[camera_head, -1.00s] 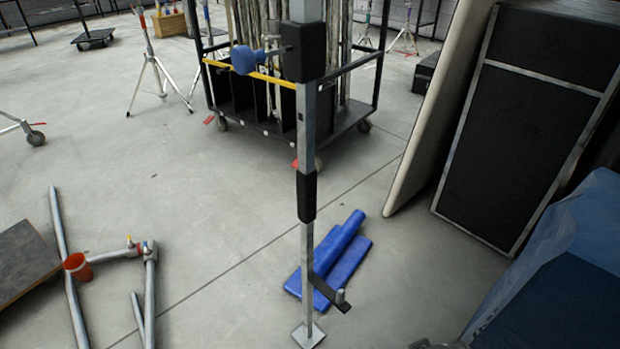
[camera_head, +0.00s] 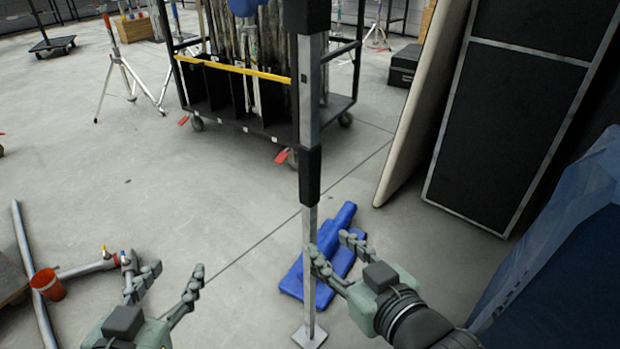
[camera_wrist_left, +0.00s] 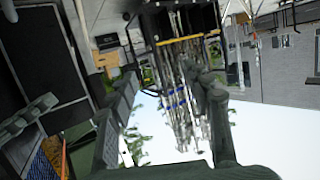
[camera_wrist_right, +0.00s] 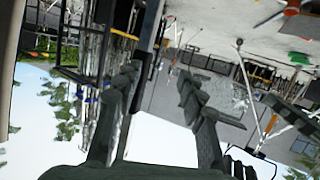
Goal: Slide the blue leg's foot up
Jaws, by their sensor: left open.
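An upright grey metal leg (camera_head: 310,228) stands in the middle of the head view. It has a black collar (camera_head: 310,175) partway down and a flat square foot plate (camera_head: 309,336) on the floor. A blue knob (camera_head: 247,5) shows at the top edge. My right gripper (camera_head: 328,242) is open at the leg's lower part. One finger overlaps the leg in the picture; I cannot tell if it touches. The black side pedal near the foot is hidden by this hand. My left gripper (camera_head: 176,268) is open and empty, left of the leg and apart from it.
Blue pads (camera_head: 342,222) lie on the floor behind the leg. A wheeled cart (camera_head: 245,115) with poles stands further back. Black panels (camera_head: 490,130) and a blue-covered object (camera_head: 560,270) bound the right.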

